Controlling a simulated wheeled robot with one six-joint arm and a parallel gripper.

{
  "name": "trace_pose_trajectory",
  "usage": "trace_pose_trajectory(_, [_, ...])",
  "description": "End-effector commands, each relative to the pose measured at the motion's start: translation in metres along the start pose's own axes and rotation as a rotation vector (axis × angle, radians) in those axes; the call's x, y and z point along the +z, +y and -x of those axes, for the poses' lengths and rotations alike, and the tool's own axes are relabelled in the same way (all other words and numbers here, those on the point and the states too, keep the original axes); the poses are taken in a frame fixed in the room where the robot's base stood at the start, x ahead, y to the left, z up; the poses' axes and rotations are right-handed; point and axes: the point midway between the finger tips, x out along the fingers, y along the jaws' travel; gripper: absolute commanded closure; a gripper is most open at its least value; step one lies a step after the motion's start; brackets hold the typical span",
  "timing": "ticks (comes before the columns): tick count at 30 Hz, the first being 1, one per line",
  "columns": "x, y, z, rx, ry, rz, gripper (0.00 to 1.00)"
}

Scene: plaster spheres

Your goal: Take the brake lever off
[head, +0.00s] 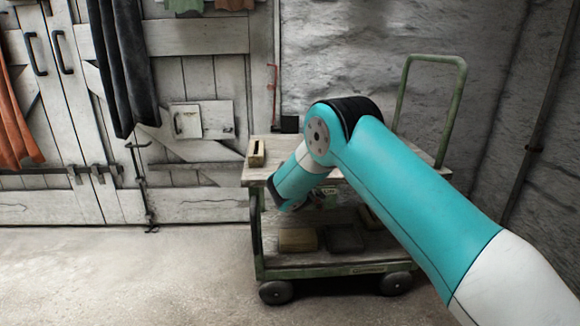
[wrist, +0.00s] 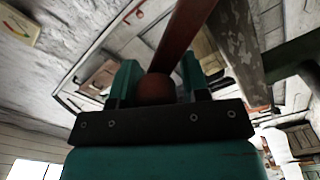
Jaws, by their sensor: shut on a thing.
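The brake lever (wrist: 183,38) shows in the wrist view as a reddish-brown bar with a round knob (wrist: 157,89) at its near end. My gripper (wrist: 159,68) has its two teal fingers on either side of the knob and is shut on it. The bar runs from the knob up and to the right, out of the picture. Its far end is out of view. In the head view my arm bends down in front of the cart (head: 261,173), and it hides the lever and most of my gripper.
The cart has a worn deck, a green push handle (head: 461,95) and wheels. A small box (head: 256,153) stands on the deck's left end, and a yellowish box (head: 297,240) lies on the lower shelf. In the wrist view a dark bar (wrist: 292,56) is close at right. Floor (head: 120,275) at left is clear.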

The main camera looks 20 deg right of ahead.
Motion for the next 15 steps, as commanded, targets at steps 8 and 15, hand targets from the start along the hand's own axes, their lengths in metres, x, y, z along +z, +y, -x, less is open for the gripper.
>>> trace_pose_trajectory(8, [-0.0005, 0.0012, -0.0004, 0.003, -0.001, 0.003, 0.39])
trace_pose_trajectory(15, [-0.0017, -0.0002, 0.0021, 0.0, 0.001, 0.002, 0.39])
